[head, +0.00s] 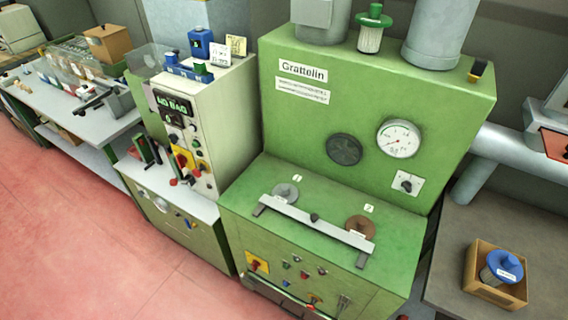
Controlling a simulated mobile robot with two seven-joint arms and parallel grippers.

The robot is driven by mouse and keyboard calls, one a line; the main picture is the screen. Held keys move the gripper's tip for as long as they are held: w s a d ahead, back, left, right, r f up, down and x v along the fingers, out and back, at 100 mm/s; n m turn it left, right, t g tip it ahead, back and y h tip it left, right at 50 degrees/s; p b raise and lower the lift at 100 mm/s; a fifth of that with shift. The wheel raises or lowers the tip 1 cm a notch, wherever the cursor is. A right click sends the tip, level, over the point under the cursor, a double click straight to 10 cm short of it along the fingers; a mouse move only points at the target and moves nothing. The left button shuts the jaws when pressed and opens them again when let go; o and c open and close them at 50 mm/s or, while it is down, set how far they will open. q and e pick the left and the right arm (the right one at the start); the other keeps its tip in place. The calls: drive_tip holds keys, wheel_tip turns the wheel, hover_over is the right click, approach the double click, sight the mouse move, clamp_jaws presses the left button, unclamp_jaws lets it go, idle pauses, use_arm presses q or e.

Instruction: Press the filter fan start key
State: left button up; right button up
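The green machine labelled "Grattelin" (290,140) fills the middle of the head view. Its lower front panel carries small keys, among them a green one (285,266), and a red switch on a yellow plate (257,264). The lettering there is too small to read, so I cannot tell which key is the filter fan start. The beige control cabinet (222,120) to its left also has small keys and a lit display (174,103). Neither of my grippers is in view.
A pale bar (315,230) lies across the machine's ledge. A pressure gauge (398,138) and a black knob on a white plate (405,184) are above. A cardboard box (494,290) holds a blue-topped filter at right. The red floor (90,240) is clear at left.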

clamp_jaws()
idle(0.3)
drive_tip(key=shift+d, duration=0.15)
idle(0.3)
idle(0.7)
